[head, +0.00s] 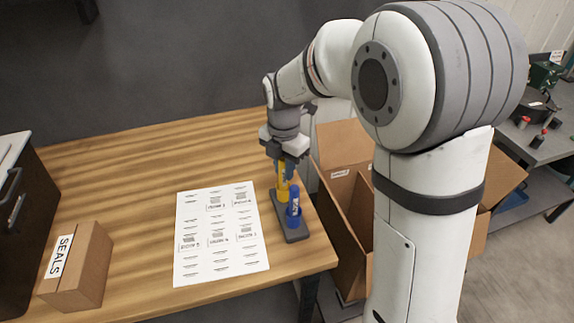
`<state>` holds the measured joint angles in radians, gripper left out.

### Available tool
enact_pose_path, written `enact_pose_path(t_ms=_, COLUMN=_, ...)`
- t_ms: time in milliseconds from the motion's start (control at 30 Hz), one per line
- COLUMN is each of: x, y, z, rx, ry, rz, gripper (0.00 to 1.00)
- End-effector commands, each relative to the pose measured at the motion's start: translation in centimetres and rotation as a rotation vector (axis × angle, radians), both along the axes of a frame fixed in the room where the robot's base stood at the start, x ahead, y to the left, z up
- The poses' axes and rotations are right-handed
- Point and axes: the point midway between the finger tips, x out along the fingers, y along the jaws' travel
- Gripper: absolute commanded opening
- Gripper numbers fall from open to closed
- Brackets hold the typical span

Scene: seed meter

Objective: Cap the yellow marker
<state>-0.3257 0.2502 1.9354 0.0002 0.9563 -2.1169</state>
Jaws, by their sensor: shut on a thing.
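The yellow marker (283,189) stands upright in a dark grey holder (294,236) near the right edge of the wooden table. My gripper (287,166) points down over its top, with its fingers shut around what looks like the yellow cap. The fingers hide where the cap and marker meet, so I cannot tell whether the cap is seated or just above. No loose cap shows on the table. A blue marker (294,207) stands upright in the same holder, just in front of the yellow one.
A printed white sheet (220,262) lies left of the holder. A cardboard box labelled SEALS (82,270) sits at the table's left front. An open carton (345,235) stands beyond the table's right edge. The back of the wooden table (130,165) is clear.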

Motion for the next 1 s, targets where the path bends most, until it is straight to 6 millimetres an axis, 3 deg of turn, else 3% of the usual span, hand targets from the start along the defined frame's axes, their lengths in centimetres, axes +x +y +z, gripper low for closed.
enact_pose_path(t_ms=1000, x=0.02, y=-0.03, z=-0.97, rx=0.000, ry=0.000, rz=-0.001, gripper=0.00)
